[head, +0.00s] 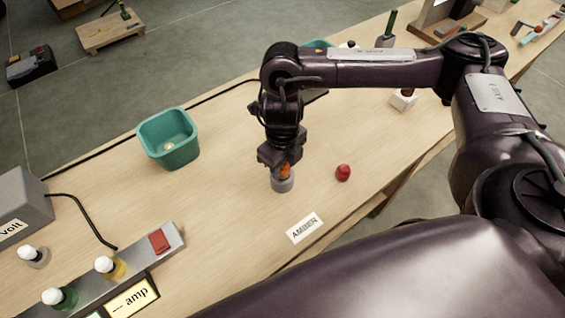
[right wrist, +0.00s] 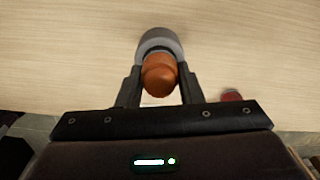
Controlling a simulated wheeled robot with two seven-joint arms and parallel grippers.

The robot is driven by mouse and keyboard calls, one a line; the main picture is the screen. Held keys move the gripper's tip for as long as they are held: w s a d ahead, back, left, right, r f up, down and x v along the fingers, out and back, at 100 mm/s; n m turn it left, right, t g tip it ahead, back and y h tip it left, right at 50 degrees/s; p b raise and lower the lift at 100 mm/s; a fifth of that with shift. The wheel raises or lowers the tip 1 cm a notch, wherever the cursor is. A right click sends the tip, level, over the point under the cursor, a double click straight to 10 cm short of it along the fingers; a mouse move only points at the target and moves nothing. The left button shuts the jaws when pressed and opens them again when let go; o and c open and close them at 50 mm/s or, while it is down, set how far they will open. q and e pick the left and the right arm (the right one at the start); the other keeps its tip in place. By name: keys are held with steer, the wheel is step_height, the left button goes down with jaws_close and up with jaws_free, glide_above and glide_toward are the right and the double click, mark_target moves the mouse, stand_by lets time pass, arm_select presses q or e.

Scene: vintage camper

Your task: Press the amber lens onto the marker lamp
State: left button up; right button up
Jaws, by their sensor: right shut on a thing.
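The amber lens (right wrist: 159,76) is an orange domed piece between the fingers of my right gripper (head: 278,164). In the right wrist view, my right gripper (right wrist: 158,88) is shut on it. The lens also shows in the head view (head: 285,172), just under the fingers. A grey round base (head: 282,184), which looks like the marker lamp, stands on the table directly below the lens. It also shows in the right wrist view (right wrist: 161,37). The lens appears at or just above the base; I cannot tell whether it is seated. My left gripper is not in view.
A red lens (head: 343,172) lies right of the base, and an AMBER label (head: 304,228) lies in front. A teal bin (head: 168,138) stands to the left. A metal strip with lamps and a red switch (head: 159,241) is at the lower left.

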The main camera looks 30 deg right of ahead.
steer(key=shift+f+b, duration=0.35)
steer(key=shift+f, duration=0.15)
steer(key=o, duration=1)
steer(key=shift+r, duration=0.1)
steer(key=shift+r+p, duration=0.95)
steer(key=shift+r, duration=2.9)
steer(key=shift+s+f, duration=0.1)
steer(key=shift+s, duration=0.05)
